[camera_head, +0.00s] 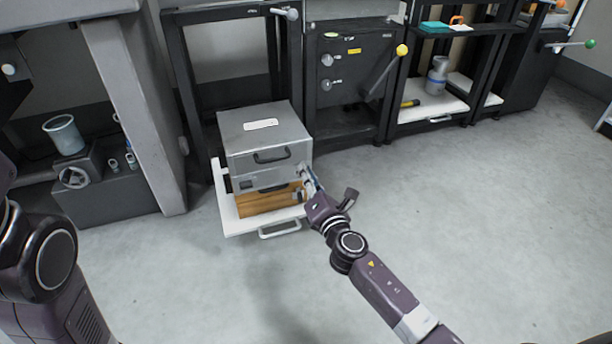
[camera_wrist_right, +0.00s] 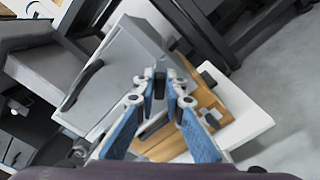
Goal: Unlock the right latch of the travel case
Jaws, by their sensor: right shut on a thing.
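The grey travel case (camera_head: 245,146) rests on a wooden block on a pulled-out white shelf, with a dark handle (camera_head: 270,157) on its front. A dark left latch (camera_head: 247,184) shows low on the front. My right gripper (camera_head: 304,177) is at the right end of the case front. In the right wrist view, the blue-backed fingers (camera_wrist_right: 168,88) close around a small dark piece, the right latch (camera_wrist_right: 160,80), against the case (camera_wrist_right: 130,50). The fingers hide most of the latch, so its exact position cannot be told. My left gripper is out of view.
The wooden block (camera_head: 262,204) and white shelf (camera_head: 230,219) lie just below the gripper. A dark frame stands behind, and a panel with a yellow-knobbed lever (camera_head: 390,70) stands to the right. A metal cup (camera_head: 63,134) is at left. The floor in front is clear.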

